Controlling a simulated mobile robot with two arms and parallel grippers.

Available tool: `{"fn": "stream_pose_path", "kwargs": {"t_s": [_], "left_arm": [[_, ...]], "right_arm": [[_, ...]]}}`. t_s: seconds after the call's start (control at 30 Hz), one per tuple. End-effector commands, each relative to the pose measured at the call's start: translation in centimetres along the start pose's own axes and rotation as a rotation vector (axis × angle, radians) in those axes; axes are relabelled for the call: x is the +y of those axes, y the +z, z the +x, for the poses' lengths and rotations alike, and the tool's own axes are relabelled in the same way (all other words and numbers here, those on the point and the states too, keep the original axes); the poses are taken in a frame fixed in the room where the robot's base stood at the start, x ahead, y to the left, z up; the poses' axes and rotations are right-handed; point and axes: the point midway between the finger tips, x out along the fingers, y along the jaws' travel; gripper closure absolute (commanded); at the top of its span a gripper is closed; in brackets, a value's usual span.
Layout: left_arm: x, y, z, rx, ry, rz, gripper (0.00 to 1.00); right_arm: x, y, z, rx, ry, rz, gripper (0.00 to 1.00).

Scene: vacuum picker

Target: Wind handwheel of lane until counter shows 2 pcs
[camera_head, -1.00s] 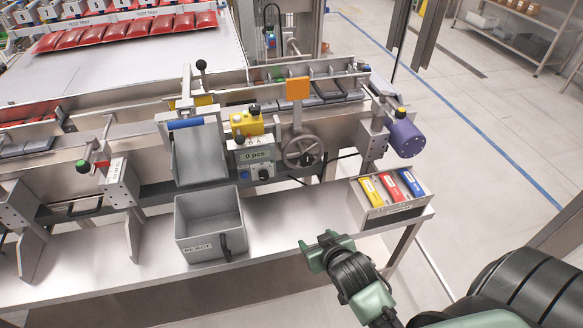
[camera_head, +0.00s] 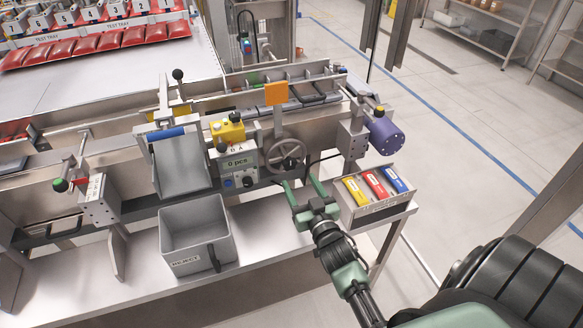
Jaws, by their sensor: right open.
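The grey spoked handwheel (camera_head: 286,155) stands upright on the front of the lane, below an orange plate. My right gripper (camera_head: 300,186) is open and empty. It shows just below the handwheel, fingers pointing up toward it, with a visible gap to the rim; I cannot tell the exact depth between them. My left gripper is not in view.
A grey reject bin (camera_head: 196,234) stands on the shelf to the left. A tray (camera_head: 377,206) with yellow, red and blue packs lies right of my gripper. A purple motor (camera_head: 384,136) juts out above it. A yellow control box (camera_head: 228,131) sits above the counter.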

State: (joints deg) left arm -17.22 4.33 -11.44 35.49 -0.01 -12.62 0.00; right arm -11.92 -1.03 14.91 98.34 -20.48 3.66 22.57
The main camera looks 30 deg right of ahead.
Motion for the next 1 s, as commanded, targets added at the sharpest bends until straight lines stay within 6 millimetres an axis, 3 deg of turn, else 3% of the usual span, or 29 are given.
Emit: {"fn": "stream_pose_path", "kwargs": {"t_s": [0.43,0.83,0.87,1.0], "left_arm": [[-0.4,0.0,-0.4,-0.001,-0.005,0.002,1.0],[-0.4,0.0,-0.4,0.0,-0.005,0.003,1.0],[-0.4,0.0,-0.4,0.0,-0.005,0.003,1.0],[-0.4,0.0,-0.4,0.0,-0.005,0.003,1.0]], "right_arm": [[0.0,-0.2,6.5,0.003,-0.001,-0.001,0.39],[0.0,-0.1,7.5,0.001,-0.001,-0.001,0.39],[0.0,-0.1,7.5,0.001,-0.001,-0.001,0.42],[0.0,-0.1,7.5,0.001,-0.001,-0.001,0.8]]}}
